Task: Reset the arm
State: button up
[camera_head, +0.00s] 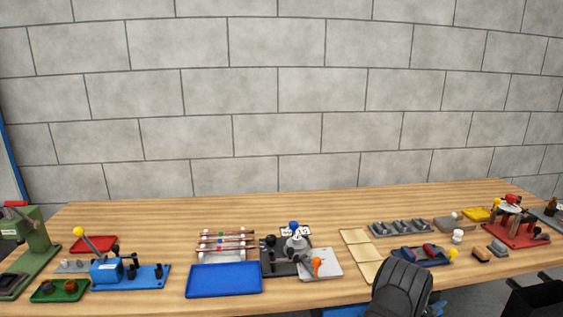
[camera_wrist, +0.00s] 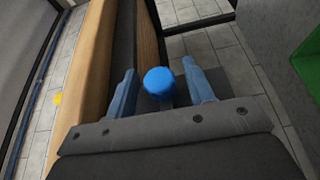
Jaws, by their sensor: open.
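My gripper (camera_wrist: 159,67) is open in the wrist view, its two blue-grey fingers apart with nothing held between them. A blue round thing (camera_wrist: 159,83) shows in the gap between the fingers; it seems to lie beyond them, over the tiled floor, and I cannot tell what it is. Copper tubes (camera_head: 225,243) lie across a light rack on the wooden table (camera_head: 130,215).
A blue tray (camera_head: 224,281) lies in front of the rack. A grey bending tool (camera_head: 296,246) with a blue knob stands to its right. A blue lever tool (camera_head: 118,272) is at left, a red-based tool (camera_head: 514,226) at right. The table's back strip is clear.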

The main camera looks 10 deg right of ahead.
jog(key=v, duration=1.7)
jog(key=s+d+f+m+g+y, duration=0.1)
jog(key=s+d+f+m+g, duration=0.1)
jog(key=s+f+g, duration=0.1)
jog(key=shift+s+d+f+m, duration=0.2)
jog(key=shift+d+f+m, duration=0.2)
jog(key=shift+f, duration=0.4)
jog(key=w+a+r+n+t+h, duration=0.1)
jog(key=w+a+r+n+t, duration=0.15)
jog(key=w+r, duration=0.2)
jog(key=x, duration=1.3)
jog(key=shift+s+r, duration=0.15)
jog(key=shift+s, duration=0.1)
jog(key=shift+t, duration=0.25)
